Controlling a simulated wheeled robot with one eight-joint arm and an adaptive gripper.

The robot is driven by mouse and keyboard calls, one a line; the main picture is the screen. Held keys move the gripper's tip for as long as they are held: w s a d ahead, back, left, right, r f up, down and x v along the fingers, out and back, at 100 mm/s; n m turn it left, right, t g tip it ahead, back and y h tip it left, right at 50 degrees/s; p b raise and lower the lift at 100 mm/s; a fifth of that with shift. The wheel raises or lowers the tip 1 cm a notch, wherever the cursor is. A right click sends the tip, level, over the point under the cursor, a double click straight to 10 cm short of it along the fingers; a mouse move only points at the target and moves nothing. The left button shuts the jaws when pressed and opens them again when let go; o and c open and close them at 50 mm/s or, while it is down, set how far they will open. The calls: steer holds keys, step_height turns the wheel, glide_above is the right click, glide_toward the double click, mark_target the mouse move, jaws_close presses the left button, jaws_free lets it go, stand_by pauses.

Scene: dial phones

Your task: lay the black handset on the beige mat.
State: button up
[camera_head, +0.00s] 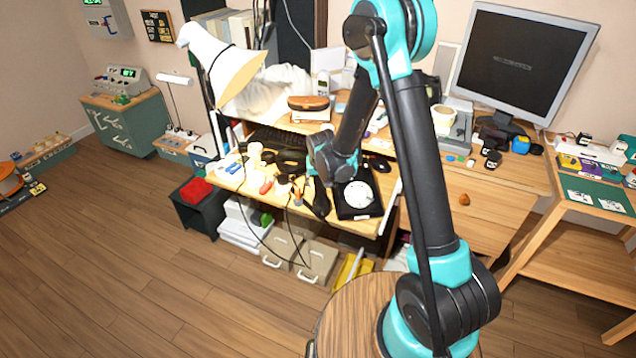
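A black dial phone (346,211) with a white round dial sits near the front edge of the wooden desk. My arm reaches down over the desk, and my gripper (319,194) is low, just left of the phone. It is small and dark here, and I cannot tell whether its fingers are open or shut. A black handset does not stand out clearly; the dark shapes by the gripper run together. I cannot make out a beige mat on the desk; my arm covers part of the view.
A black keyboard (277,139) lies behind many small items at the desk's left. A brown case (308,103) and a monitor (520,65) stand farther back. A white lamp (222,62) leans over the left side. Cables hang at the front edge.

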steer(key=a+v, duration=0.1)
steer(key=v, duration=1.1)
steer(key=s+d+r+m, duration=0.15)
steer(key=s+d, duration=0.25)
steer(key=d, duration=0.4)
steer(key=s+d+r+n, duration=0.15)
steer(key=s+d, duration=0.25)
steer(key=d, duration=0.4)
steer(key=s+d+f+m, duration=0.1)
steer(key=s+d+m, duration=0.1)
steer(key=s+d, duration=0.8)
steer(key=s, duration=0.4)
steer(key=shift+s+f+h, duration=0.3)
steer(key=shift+s+h, duration=0.05)
steer(key=shift+h, duration=0.05)
